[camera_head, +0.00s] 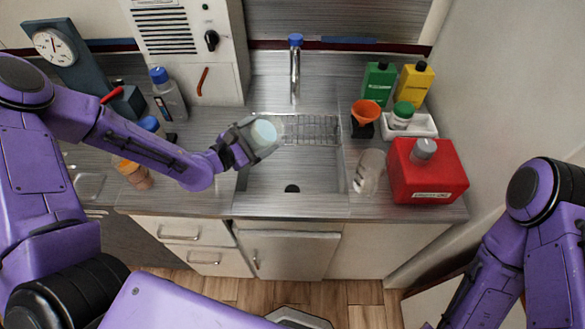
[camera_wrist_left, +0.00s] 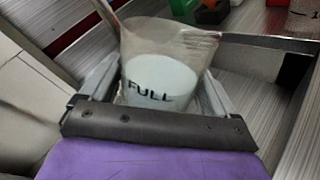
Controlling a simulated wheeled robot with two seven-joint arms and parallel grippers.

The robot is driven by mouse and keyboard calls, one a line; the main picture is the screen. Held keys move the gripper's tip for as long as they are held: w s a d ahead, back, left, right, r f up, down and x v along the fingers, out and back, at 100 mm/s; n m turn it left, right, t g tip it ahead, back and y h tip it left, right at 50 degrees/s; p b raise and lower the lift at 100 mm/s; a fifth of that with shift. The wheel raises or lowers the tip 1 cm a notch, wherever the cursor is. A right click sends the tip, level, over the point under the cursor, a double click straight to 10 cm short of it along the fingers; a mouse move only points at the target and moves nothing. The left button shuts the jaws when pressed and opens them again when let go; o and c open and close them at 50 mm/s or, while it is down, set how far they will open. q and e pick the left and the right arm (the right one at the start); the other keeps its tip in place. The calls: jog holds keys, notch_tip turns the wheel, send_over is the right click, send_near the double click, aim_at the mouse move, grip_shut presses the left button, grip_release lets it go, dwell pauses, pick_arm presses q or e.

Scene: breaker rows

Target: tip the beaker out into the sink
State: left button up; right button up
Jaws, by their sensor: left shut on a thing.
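My left gripper (camera_head: 250,140) is shut on a clear beaker (camera_head: 265,132) marked "FULL", over the back left corner of the sink. In the left wrist view the beaker (camera_wrist_left: 162,75) stands between the two fingers (camera_wrist_left: 160,95) with pale bluish-white liquid in it. The beaker looks roughly upright or slightly tilted; I cannot tell exactly. The steel sink (camera_head: 285,205) has a dark drain (camera_head: 292,188) and lies below and to the right of the gripper. My right arm shows at the lower right, but its gripper is out of view.
A tap (camera_head: 295,65) stands behind the sink, with a wire rack (camera_head: 312,128) at its back. A bottle (camera_head: 168,95) stands at the left.

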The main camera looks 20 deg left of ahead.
pick_arm(q)
jog(key=shift+d+f, duration=0.1)
jog(key=shift+f, duration=0.1)
jog(key=shift+s+d+f+m, duration=0.1)
jog(key=shift+s+m, duration=0.1)
jog(key=shift+m, duration=0.1)
jog(key=shift+w+d+f+b, duration=0.1)
jog(key=shift+w+f+b, duration=0.15)
jog(key=shift+b, duration=0.25)
jog(key=shift+s+f+m, duration=0.2)
jog(key=shift+s+m, duration=0.05)
jog(key=shift+m, duration=0.05)
jog(key=shift+w+f+b, duration=0.2)
jog(key=shift+f+b, duration=0.2)
jog(key=shift+b, duration=0.05)
jog(key=shift+s+m, duration=0.1)
jog(key=shift+m, duration=0.2)
jog(key=shift+s+f, duration=0.1)
jog(key=shift+d+y+b, duration=0.1)
jog(key=shift+y+b, duration=0.2)
jog(key=shift+y, duration=0.1)
